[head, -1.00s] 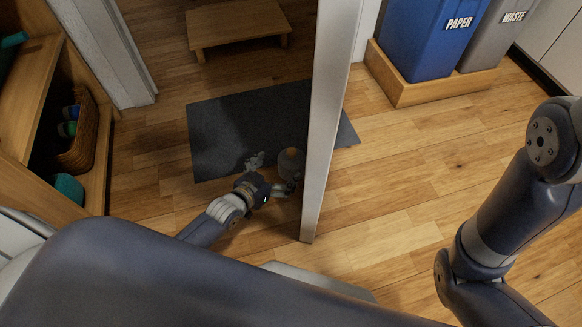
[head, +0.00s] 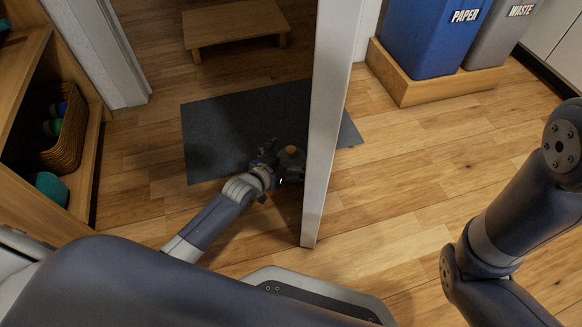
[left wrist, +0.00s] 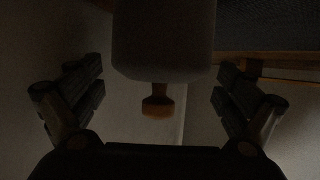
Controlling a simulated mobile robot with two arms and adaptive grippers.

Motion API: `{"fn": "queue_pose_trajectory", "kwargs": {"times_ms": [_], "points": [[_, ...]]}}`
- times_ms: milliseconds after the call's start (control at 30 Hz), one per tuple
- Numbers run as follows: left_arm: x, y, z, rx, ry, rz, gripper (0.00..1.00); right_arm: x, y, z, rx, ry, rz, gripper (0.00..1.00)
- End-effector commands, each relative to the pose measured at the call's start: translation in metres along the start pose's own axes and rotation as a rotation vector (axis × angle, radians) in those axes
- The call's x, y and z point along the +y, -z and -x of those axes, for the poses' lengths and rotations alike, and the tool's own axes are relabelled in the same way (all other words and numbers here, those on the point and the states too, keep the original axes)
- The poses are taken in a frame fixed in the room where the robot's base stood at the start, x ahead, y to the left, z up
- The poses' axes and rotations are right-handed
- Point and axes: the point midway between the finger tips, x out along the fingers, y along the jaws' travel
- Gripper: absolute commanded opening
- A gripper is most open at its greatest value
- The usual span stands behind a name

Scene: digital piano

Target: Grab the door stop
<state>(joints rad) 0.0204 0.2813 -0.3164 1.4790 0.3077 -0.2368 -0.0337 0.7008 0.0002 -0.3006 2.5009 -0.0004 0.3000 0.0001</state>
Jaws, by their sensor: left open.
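The door stop is a grey, rounded block with a small brown knob. In the head view the door stop (head: 291,151) stands low beside the door's edge, largely hidden by my left gripper (head: 278,162). In the left wrist view the door stop's grey body (left wrist: 163,45) and brown knob (left wrist: 157,104) lie between the two spread fingers of my left gripper (left wrist: 160,82). A gap shows on both sides, and no finger visibly touches it. My right gripper is out of view.
The open door (head: 331,120) stands just right of the left gripper. A dark mat (head: 215,130) lies on the floor. A low wooden table (head: 235,22) is behind it. A shelf with a basket (head: 68,145) is at the left; bins (head: 430,40) are at the back right.

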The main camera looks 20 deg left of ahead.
Motion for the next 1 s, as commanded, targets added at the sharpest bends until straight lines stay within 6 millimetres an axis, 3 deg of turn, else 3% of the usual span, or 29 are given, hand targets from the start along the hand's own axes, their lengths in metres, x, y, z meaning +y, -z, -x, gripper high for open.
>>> {"fn": "queue_pose_trajectory", "kwargs": {"times_ms": [233,600,1000], "points": [[0.0003,0.0004,-0.0004,-0.001,0.000,0.000,0.93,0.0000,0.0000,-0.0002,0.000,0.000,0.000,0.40],[0.0000,0.0001,-0.0003,-0.001,0.000,0.000,0.09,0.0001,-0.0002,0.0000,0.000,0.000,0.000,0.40],[-0.0008,0.0069,0.0007,0.009,0.000,0.000,0.06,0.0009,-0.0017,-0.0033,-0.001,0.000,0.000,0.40]]}}
